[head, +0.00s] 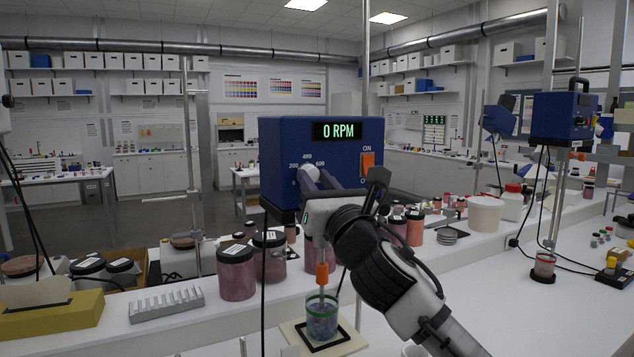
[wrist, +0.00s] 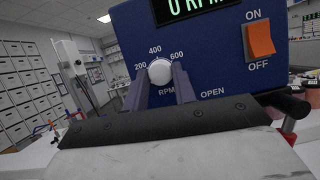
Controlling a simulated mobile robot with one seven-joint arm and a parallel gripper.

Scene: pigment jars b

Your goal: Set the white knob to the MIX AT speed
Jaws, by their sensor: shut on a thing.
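A blue stirrer unit (head: 275,150) hangs above the bench, and its green display (head: 337,131) reads 0 RPM. The white knob (head: 311,173) sits on its front, within a dial marked 0, 200, 400 and 600. In the wrist view the white knob (wrist: 160,70) lies between the two fingers of my gripper (wrist: 161,82), which is shut on it. I cannot make out a pointer on the knob. An orange ON/OFF switch (head: 367,161) is right of the knob. No legible MIX AT label shows.
Below the unit, a beaker (head: 322,320) with a green rim stands on a small pad, with a stirring shaft above it. Dark-lidded jars (head: 237,275) stand to the left. A tissue box (head: 50,315) and a grey rack (head: 166,304) lie further left.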

